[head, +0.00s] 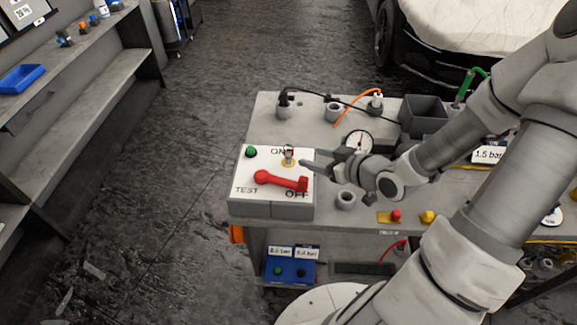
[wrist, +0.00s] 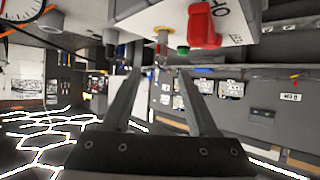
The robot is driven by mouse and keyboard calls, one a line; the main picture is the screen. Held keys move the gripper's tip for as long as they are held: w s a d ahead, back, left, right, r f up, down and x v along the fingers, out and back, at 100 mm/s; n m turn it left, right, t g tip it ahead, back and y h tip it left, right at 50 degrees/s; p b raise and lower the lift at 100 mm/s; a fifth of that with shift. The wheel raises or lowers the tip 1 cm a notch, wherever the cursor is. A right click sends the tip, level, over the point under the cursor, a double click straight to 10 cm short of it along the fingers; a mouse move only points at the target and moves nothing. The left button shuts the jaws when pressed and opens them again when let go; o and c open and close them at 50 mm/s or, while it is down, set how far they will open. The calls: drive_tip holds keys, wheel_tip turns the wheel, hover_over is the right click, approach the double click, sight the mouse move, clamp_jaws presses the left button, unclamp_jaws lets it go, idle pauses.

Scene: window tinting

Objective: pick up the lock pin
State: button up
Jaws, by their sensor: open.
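The lock pin (head: 289,153) looks like a small metal pin with a yellow base, standing on the white top of a switch box (head: 245,178). It stands near the ON label, behind the red lever handle (head: 280,181). My gripper (head: 308,164) is just to the right of the pin, its fingers pointing left toward it. In the wrist view my gripper (wrist: 160,70) is open and empty. There the pin (wrist: 162,38) shows near the top, between and beyond the fingertips, beside the red handle (wrist: 203,25). I cannot tell whether a finger touches it.
A green button (head: 251,152) sits on the box's left corner. A dial gauge (head: 359,142), a grey cup (head: 346,199), and a dark bin (head: 423,116) stand on the bench (head: 315,133) nearby. Black and orange cables run along its back.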

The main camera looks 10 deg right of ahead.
sight(288, 159)
drive_tip(key=shift+w+a+f+b, duration=0.2)
drive_tip(key=shift+w+f+b, duration=0.25)
drive_tip(key=shift+b, duration=0.45)
drive_tip(key=b+x, duration=0.2)
drive_tip(key=x, duration=0.5)
drive_tip(key=shift+w+a+r, duration=0.15)
drive_tip(key=shift+w+a+r+x, duration=0.1)
drive_tip(key=shift+r+x, duration=0.05)
drive_tip(key=shift+x, duration=0.75)
drive_tip(key=shift+w+a+r+x, duration=0.1)
drive_tip(key=shift+r+x, duration=0.1)
drive_tip(key=shift+x, duration=0.7)
drive_tip(key=shift+r+x, duration=0.15)
drive_tip(key=shift+x, duration=0.75)
clamp_jaws()
